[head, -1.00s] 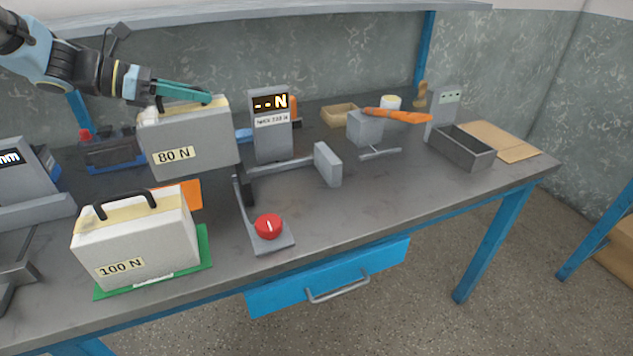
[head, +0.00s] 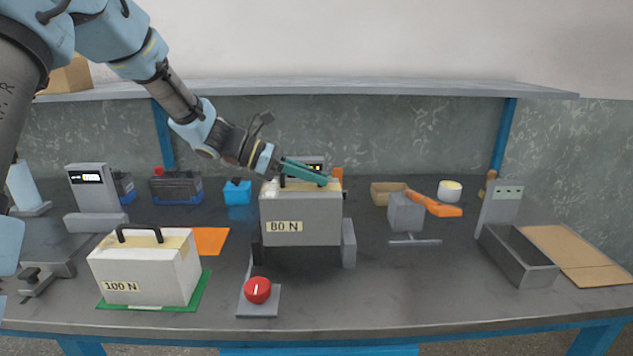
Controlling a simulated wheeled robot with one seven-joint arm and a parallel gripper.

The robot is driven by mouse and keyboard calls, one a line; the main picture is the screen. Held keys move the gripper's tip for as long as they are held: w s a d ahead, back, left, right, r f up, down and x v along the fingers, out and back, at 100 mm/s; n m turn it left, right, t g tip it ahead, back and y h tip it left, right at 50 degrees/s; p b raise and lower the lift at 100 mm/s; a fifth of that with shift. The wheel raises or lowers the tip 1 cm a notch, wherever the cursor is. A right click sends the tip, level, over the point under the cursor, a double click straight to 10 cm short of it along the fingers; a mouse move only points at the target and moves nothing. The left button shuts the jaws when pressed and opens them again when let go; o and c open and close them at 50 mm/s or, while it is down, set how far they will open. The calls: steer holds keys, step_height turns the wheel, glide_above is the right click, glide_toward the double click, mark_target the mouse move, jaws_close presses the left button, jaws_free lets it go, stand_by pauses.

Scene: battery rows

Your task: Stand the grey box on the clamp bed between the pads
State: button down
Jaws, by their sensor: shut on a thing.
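The grey box (head: 300,222), labelled 80 N, is upright under my gripper (head: 308,177). The gripper's teal fingers are shut at the box's top handle, which they largely hide. The clamp shows as a dark pad (head: 257,248) at the box's lower left and a grey pad (head: 349,244) at its lower right. In the picture the box lies between the two pads. It hides the clamp bed and most of the clamp's display (head: 313,162). I cannot tell whether its bottom touches the bed.
A white 100 N box (head: 145,272) stands on a green mat (head: 203,291) at front left. A red knob (head: 257,290) sits in front of the clamp. A grey open tray (head: 520,262) and cardboard (head: 580,250) lie right.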

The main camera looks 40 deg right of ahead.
mark_target(277, 188)
steer(key=shift+f+p, duration=0.45)
steer(key=shift+f, duration=2.55)
steer(key=c, duration=0.9)
jaws_free()
steer(key=shift+f, duration=0.1)
steer(key=b+v, duration=0.2)
steer(key=v, duration=1)
steer(key=shift+r, duration=0.25)
